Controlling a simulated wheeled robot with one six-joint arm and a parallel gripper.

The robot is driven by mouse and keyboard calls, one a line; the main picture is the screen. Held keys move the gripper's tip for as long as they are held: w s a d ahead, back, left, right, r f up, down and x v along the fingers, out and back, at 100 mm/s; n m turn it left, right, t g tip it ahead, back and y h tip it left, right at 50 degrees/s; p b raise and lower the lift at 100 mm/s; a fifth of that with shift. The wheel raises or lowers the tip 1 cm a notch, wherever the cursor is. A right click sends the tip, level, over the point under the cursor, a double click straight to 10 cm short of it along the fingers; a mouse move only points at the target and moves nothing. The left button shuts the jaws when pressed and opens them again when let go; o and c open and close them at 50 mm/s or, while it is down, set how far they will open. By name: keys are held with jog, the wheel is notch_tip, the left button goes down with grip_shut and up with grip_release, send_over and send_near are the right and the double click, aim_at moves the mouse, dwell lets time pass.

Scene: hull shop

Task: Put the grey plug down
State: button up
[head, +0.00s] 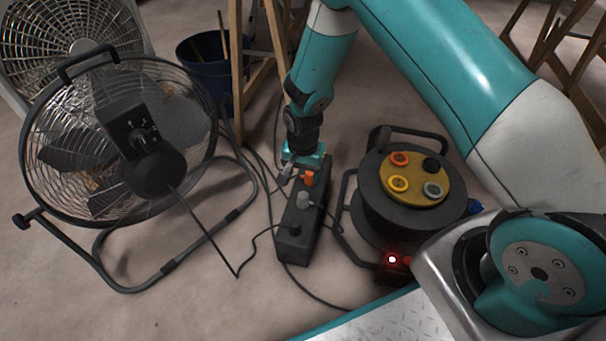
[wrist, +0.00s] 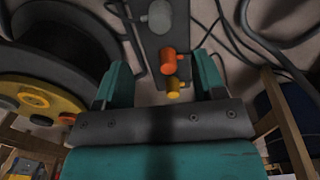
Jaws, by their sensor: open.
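The grey plug (head: 303,199) stands upright in the dark power strip (head: 292,249), between an orange plug (head: 309,178) and a black plug (head: 294,229). In the wrist view the grey plug (wrist: 159,17) is at the top edge, beyond the orange plug (wrist: 168,62). My gripper (head: 301,171) is at the far end of the strip, open, and apart from the grey plug. In the wrist view its fingers (wrist: 160,66) stand either side of the orange plug and a yellow plug (wrist: 174,87), with gaps. Whether it touches either is unclear.
A cable reel (head: 372,217) with a yellow face stands close to the right of the strip; a red-lit box (head: 392,262) is at its foot. A large fan (head: 118,140) is to the left. Wooden trestle legs (head: 237,75) and a blue bucket (head: 205,68) are behind. Cables cross the floor.

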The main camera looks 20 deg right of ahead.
jog(key=s+a+r+n+y, duration=0.1)
jog(key=s+a+r+n, duration=0.2)
jog(key=r, duration=0.9)
jog(key=s+a+r+n+y, duration=0.1)
jog(key=s+r+n+y, duration=0.3)
jog(key=r, duration=0.7)
jog(key=s+r+n, duration=0.3)
jog(key=s+r, duration=0.2)
jog(key=s, duration=0.4)
jog(key=s+r+n, duration=0.4)
jog(key=s+r, duration=0.2)
jog(key=s, duration=0.2)
jog(key=shift+s+a+r+h, duration=0.15)
jog(key=shift+s+a+h, duration=0.25)
notch_tip(320, 180, up, 47)
jog(key=p, duration=4.6)
jog(key=shift+f, duration=0.2)
jog(key=shift+c, duration=0.5)
